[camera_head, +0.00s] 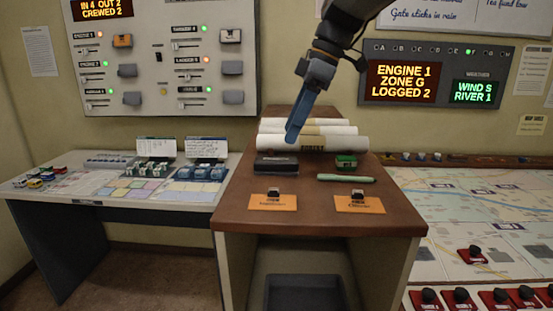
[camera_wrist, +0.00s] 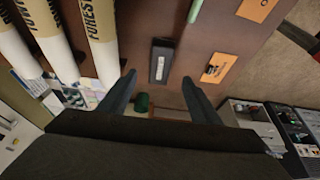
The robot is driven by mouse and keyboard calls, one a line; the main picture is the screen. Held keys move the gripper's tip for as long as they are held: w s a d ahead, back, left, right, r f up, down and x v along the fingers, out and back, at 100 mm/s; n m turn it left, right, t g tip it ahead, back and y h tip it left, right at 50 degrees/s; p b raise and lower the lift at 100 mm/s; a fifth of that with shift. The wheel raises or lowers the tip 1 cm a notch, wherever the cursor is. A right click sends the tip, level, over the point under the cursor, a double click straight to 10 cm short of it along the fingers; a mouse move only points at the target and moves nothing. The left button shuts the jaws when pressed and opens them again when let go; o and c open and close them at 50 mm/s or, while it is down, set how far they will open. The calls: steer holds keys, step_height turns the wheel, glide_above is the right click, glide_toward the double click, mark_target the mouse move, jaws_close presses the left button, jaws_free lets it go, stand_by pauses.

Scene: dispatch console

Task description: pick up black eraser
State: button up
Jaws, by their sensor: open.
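The black eraser (camera_head: 276,164) is a dark block lying on the brown top of the middle stand, in front of the paper rolls. In the wrist view the black eraser (camera_wrist: 162,61) lies just beyond my fingertips, roughly in line with the space between them, with a pale label on it. My gripper (camera_head: 291,136) points down above the stand, over the rolls and eraser area in the head view. In the wrist view my gripper (camera_wrist: 160,80) has its two fingers spread wide with nothing held between them.
Several white paper rolls (camera_head: 313,142) lie behind the eraser. A green box (camera_head: 346,161), a green marker (camera_head: 346,178) and two orange cards with small dark items, left (camera_head: 273,203) and right (camera_head: 360,205), share the top. A lower desk stands left, a map table right.

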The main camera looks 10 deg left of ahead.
mark_target(278, 159)
steer(key=shift+w+f, duration=0.1)
steer(key=shift+f, duration=0.15)
steer(key=p+x, duration=0.1)
steer(key=x, duration=0.1)
steer(key=shift+a+f, duration=0.2)
steer(key=shift+a, duration=0.1)
steer(key=p+x, duration=0.2)
steer(key=x, duration=0.2)
steer(key=shift+a, duration=0.1)
steer(key=shift+f, duration=0.35)
steer(key=shift+f, duration=0.25)
steer(key=c, duration=1.1)
steer(key=shift+c, duration=0.2)
steer(key=shift+r, duration=0.1)
